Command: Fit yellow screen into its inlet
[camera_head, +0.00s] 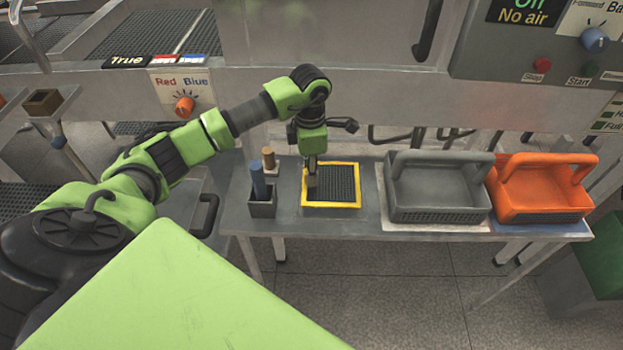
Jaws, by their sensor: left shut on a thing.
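The yellow screen (352,205) is a yellow square frame with a dark mesh. It lies at the table, left of the grey basket. My left gripper (312,185) reaches down over the screen's left side and is shut on the screen. The fingertips are small and dark, so the exact grip point is hard to see. I cannot tell whether the screen rests on the table or is slightly raised. My right gripper is not in view. I cannot make out for certain which opening is the screen's inlet.
A machine with a control panel (550,60) stands behind. An orange knob (184,106) is on its front.

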